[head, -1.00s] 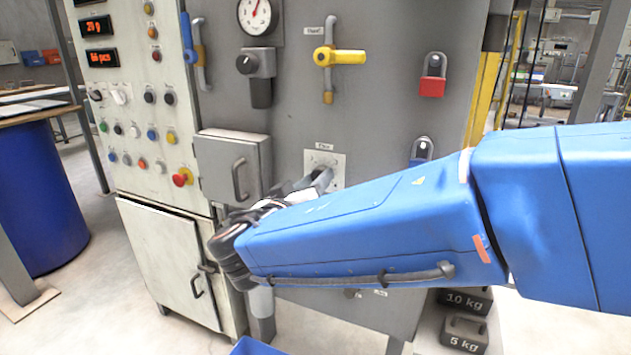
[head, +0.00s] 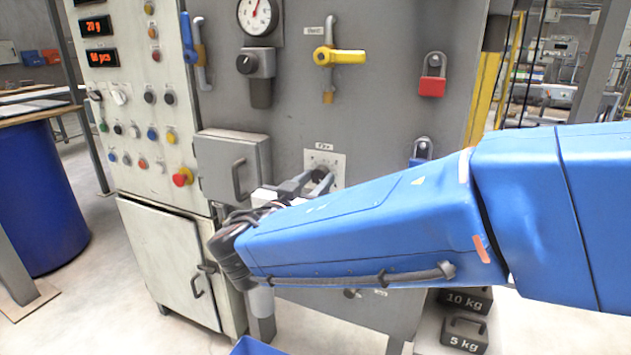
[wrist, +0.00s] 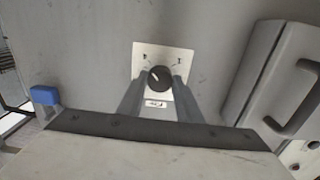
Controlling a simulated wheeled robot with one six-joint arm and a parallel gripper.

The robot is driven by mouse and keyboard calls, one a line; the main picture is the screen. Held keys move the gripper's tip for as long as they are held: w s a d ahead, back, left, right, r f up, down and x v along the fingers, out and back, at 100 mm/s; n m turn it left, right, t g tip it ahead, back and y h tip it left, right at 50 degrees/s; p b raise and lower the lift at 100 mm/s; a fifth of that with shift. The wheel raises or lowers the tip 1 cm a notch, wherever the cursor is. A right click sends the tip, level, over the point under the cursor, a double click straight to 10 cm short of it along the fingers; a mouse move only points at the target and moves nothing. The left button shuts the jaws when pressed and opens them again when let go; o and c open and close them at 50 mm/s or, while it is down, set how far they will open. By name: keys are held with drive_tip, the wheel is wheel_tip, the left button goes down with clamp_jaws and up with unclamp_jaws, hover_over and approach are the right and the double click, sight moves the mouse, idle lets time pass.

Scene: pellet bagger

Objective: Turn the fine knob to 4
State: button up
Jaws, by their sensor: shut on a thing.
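The fine knob (wrist: 159,79) is a round dark knob with a white pointer line, on a pale plate (wrist: 172,54) with small marks. In the wrist view, which is upside down, the pointer slants toward the upper left. The digits are too small to read. My gripper (wrist: 161,80) has a grey finger on each side of the knob and is shut on it. In the head view the plate (head: 338,160) is on the grey panel, with my gripper (head: 317,177) reaching it from the lower left. My fingers partly hide the knob there.
A grey box with a handle (head: 228,165) juts out left of the knob. A yellow valve handle (head: 340,57) is above. Weights (head: 465,320) stand low at right.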

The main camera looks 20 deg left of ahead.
drive_tip(key=shift+f, duration=0.1)
drive_tip(key=o, duration=1)
drive_tip(key=shift+o, duration=0.2)
drive_tip(key=s+a, duration=0.1)
drive_tip(key=s, duration=1.6)
drive_tip(key=shift+s+a, duration=0.15)
drive_tip(key=shift+s, duration=0.05)
